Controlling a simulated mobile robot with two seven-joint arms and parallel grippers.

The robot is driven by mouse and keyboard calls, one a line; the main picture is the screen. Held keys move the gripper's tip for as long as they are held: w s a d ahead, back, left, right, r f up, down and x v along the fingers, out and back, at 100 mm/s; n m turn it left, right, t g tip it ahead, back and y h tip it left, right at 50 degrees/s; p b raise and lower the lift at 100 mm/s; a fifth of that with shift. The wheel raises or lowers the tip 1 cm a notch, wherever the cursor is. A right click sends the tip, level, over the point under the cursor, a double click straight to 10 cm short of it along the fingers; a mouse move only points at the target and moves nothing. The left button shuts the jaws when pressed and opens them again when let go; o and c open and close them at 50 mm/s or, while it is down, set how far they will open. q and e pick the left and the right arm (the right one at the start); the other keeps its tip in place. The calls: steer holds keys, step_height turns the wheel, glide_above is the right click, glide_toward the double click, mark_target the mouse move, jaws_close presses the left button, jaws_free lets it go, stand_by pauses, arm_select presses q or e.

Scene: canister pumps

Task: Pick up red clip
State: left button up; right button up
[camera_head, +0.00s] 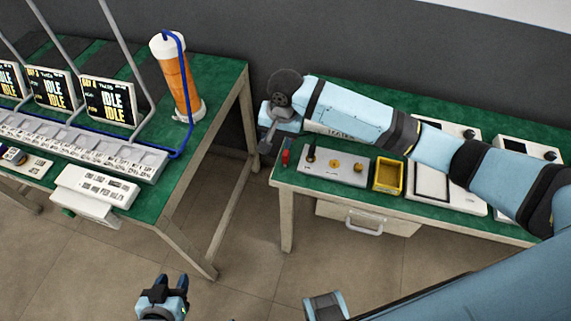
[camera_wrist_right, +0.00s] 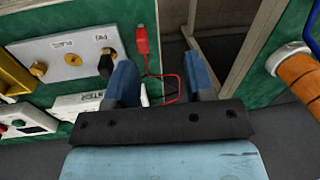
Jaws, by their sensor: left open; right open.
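The red clip (camera_head: 285,157) lies at the left edge of the right green-topped table in the head view. In the right wrist view the clip (camera_wrist_right: 142,42) lies beside a white panel, with a thin red lead (camera_wrist_right: 171,97) running from it toward my gripper. My right gripper (camera_wrist_right: 162,80) is open and empty. Its two blue fingers are apart, with the clip beyond and slightly left of the gap between them. In the head view my right gripper (camera_head: 268,128) is at the table's left end, partly hidden by its own wrist. My left gripper (camera_head: 170,286) is open and empty, low in front.
A white panel with knobs (camera_head: 335,166) and a yellow tray (camera_head: 389,175) stand right of the clip. An orange canister (camera_head: 178,80) with a blue hose stands on the left table. A floor gap (camera_head: 240,215) separates the tables.

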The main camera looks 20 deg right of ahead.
mark_target(286, 153)
steer(key=shift+m+g+h, duration=0.3)
steer(key=shift+m+h, duration=0.4)
steer(key=d+f, duration=0.1)
steer(key=f, duration=0.1)
steer(key=w+f, duration=0.1)
steer(key=f, duration=0.1)
steer(key=d+f+b, duration=0.1)
steer(key=f, duration=0.1)
steer(key=shift+w+d+f, duration=0.15)
steer(key=shift+w+d, duration=0.1)
steer(key=shift+d, duration=0.1)
steer(key=shift+s+f, duration=0.15)
steer(key=shift+f, duration=2.6)
steer(key=shift+c, duration=0.2)
jaws_close()
